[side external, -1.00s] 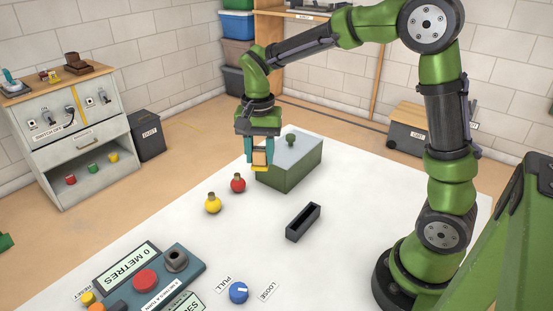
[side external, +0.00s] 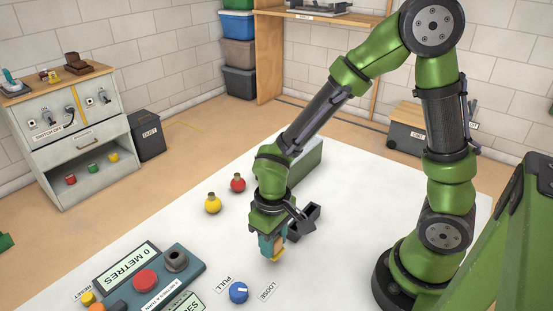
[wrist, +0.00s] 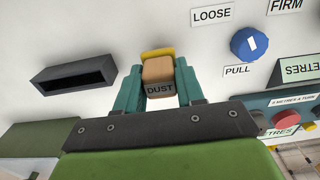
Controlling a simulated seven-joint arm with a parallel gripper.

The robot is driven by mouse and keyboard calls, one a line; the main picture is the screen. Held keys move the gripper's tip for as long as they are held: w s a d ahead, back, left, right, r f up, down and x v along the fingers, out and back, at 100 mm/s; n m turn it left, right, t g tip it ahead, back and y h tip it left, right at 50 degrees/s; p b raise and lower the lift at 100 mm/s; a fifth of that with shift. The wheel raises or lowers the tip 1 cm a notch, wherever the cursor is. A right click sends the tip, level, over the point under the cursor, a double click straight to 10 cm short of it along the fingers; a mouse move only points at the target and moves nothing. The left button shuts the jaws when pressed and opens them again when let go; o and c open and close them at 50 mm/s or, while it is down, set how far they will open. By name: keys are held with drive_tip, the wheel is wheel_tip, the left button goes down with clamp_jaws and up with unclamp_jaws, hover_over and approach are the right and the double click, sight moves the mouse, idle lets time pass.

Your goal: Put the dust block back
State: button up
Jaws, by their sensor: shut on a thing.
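The dust block is a tan wooden block marked DUST (wrist: 159,76), with a yellow edge at its tip. My gripper (side external: 273,249) is shut on it, with teal fingers on both sides in the wrist view. In the side view the fingers hide most of the block, and only its yellow edge shows clearly. A black open tray (wrist: 72,79) lies to the left of the gripper in the wrist view. In the side view the tray (side external: 313,212) is just behind the gripper and partly hidden by it. It looks empty in the wrist view.
A blue knob (side external: 238,293) labelled PULL and LOOSE is near the gripper. A control panel (side external: 195,266) with a red button stands to the left. White table is clear at front right.

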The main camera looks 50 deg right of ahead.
drive_tip(key=shift+f, duration=1.1)
drive_tip(key=shift+f, duration=0.1)
drive_tip(key=o, duration=1)
wheel_tip(320, 180, up, 11)
drive_tip(key=shift+d+r, duration=0.1)
drive_tip(key=shift+r, duration=0.65)
drive_tip(key=s+d+r+m+t, duration=0.1)
drive_tip(key=d+r+t, duration=0.1)
drive_tip(key=r, duration=0.1)
drive_tip(key=s+d+r+m+t+y, duration=0.1)
drive_tip(key=s+d+r+t, duration=0.1)
drive_tip(key=r, duration=0.2)
drive_tip(key=s+d+r+m+t+y, duration=0.1)
drive_tip(key=s+d+r+m+t, duration=0.1)
drive_tip(key=d+r+t, duration=0.1)
drive_tip(key=shift+r, duration=0.35)
